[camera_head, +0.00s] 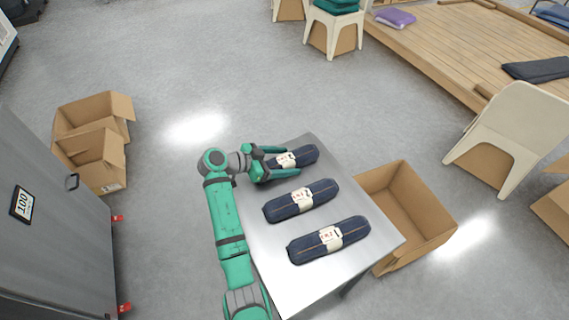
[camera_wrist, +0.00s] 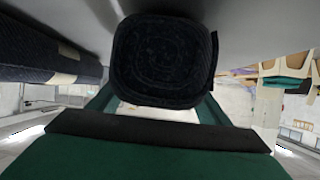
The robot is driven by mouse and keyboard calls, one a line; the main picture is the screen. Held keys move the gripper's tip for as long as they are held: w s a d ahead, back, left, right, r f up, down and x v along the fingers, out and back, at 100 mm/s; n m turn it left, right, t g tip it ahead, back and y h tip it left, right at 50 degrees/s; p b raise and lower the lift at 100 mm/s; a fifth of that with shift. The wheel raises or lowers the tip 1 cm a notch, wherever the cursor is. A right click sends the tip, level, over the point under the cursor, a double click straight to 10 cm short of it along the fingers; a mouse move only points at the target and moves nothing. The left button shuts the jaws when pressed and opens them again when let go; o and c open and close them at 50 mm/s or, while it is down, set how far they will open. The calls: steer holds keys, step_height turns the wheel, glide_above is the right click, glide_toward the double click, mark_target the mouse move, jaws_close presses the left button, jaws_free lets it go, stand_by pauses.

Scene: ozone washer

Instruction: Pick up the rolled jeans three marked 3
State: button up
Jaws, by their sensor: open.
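Three dark blue rolled jeans with pale paper bands lie side by side on a metal table (camera_head: 262,240). The far roll (camera_head: 305,155) has my gripper (camera_head: 284,161) around its near end, with a green finger along each side. The jaws are open. In the wrist view the spiral end of this roll (camera_wrist: 162,60) fills the upper middle, between the fingers. The middle roll (camera_head: 318,192) and the near roll (camera_head: 350,236) lie apart from the gripper. The marks on the bands are too small to read surely. A neighbouring roll (camera_wrist: 45,50) shows at the left of the wrist view.
An open cardboard box (camera_head: 428,205) stands on the floor just right of the table. More cardboard boxes (camera_head: 92,140) stand at the left, near a grey cabinet (camera_head: 60,225). White chairs (camera_head: 520,130) and a wooden platform (camera_head: 470,45) are at the upper right.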

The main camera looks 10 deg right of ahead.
steer(key=shift+s+d, duration=0.1)
steer(key=shift+d, duration=0.05)
steer(key=shift+c, duration=0.3)
steer(key=shift+d, duration=0.15)
steer(key=c, duration=1.4)
steer(key=shift+a+r, duration=0.15)
steer(key=shift+a, duration=0.1)
